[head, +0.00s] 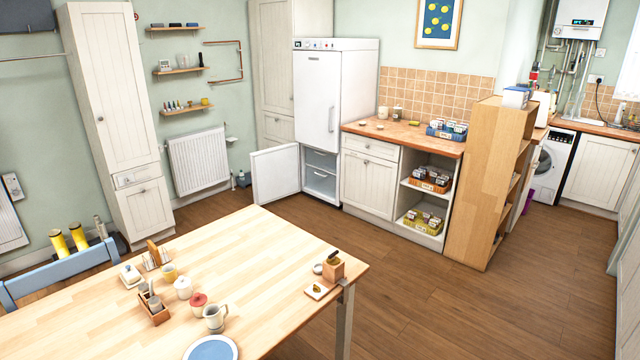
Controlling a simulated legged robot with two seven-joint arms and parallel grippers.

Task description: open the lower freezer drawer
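A tall white fridge-freezer (318,100) stands against the back wall, left of the counter. Its upper door is shut. Its lower freezer door (275,174) is swung open to the left. Inside the lower compartment I see an upper drawer (321,160) and a lower drawer (320,183), both grey-blue with pale fronts. Both drawers appear pushed in, though they are small in the picture. Neither of my grippers shows in the head view.
A wooden table (250,245) with crockery and condiments fills the near left, with a blue chair (60,272) beside it. Bare wooden floor (400,290) lies between table and counter. A base cabinet (368,182) stands right of the freezer, and a radiator (198,160) is left.

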